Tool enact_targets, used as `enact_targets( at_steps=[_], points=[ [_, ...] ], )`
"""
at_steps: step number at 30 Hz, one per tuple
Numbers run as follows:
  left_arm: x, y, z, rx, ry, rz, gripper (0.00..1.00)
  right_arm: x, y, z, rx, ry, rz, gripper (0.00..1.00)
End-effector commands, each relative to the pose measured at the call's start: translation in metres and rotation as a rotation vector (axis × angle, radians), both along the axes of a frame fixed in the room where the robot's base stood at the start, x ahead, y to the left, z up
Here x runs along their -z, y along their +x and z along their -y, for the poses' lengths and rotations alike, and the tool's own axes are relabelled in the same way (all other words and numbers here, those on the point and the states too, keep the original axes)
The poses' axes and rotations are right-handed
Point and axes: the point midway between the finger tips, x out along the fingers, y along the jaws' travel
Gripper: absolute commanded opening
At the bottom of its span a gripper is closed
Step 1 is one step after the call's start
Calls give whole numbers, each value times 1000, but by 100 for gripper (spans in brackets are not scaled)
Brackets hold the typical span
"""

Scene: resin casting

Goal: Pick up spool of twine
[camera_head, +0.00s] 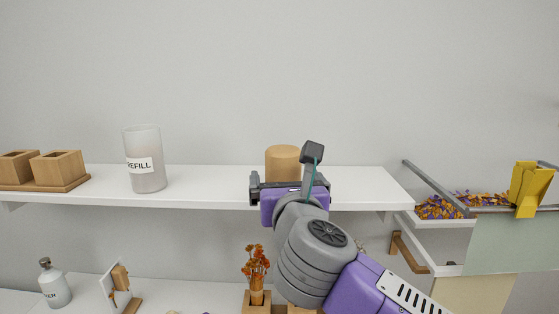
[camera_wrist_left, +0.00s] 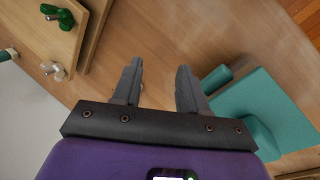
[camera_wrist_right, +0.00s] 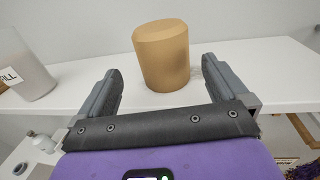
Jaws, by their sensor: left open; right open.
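The spool of twine is a plain tan cylinder (camera_head: 283,160) standing upright on the white wall shelf in the head view. It also shows in the right wrist view (camera_wrist_right: 162,57), ahead of and between the fingers. My right gripper (camera_wrist_right: 160,88) is open and empty there, with one finger to each side and the spool a little beyond the tips. In the head view, my right arm and gripper (camera_head: 290,188) hide the spool's lower part. My left gripper (camera_wrist_left: 157,75) is open and empty, away from the shelf, above a wooden surface.
The white shelf (camera_head: 215,182) also holds a glass REFILL jar (camera_head: 146,172) and wooden square pots (camera_head: 58,166) at left. Right of the shelf is a tray of dried petals (camera_head: 440,209) with a yellow clip (camera_head: 528,187). Dried orange flowers (camera_head: 256,264) stand below.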

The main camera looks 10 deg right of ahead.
Motion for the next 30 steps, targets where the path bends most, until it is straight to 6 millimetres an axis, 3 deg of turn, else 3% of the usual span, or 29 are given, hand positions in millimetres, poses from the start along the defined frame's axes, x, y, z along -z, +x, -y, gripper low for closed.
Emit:
enact_targets(
  at_steps=[11,19,30],
  points=[
    [-15,0,0,-1,0,-1,43,-3,33,4,-1,2,-3,100],
    [-32,0,0,-1,0,0,43,-6,68,9,-2,1,-2,100],
    [-32,0,0,-1,0,-1,43,-4,75,10,0,-1,1,97]
  ],
)
